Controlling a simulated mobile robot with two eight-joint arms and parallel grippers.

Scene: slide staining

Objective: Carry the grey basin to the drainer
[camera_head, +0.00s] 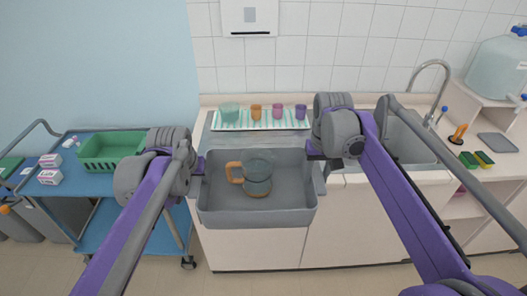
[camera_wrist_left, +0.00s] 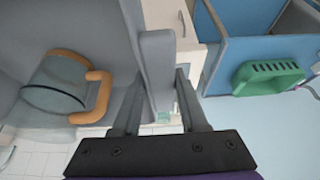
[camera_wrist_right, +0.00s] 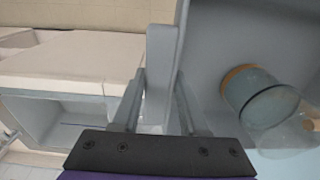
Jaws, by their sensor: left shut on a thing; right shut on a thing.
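The grey basin (camera_head: 258,218) hangs level in front of the white counter in the head view, held at its two side walls. Inside it stands a clear glass vessel (camera_head: 258,165) with an orange handle; a second glass piece seems to be with it. My left gripper (camera_head: 200,163) is shut on the basin's left wall, which shows between the fingers in the left wrist view (camera_wrist_left: 157,75). My right gripper (camera_head: 314,152) is shut on the right wall, seen in the right wrist view (camera_wrist_right: 160,75).
A blue cart (camera_head: 75,185) with a green crate (camera_head: 112,150) stands at the left. A sink (camera_head: 410,150) with a tall tap (camera_head: 440,75) is at the right. Sponges (camera_head: 476,158) and a water container (camera_head: 497,68) are further right.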

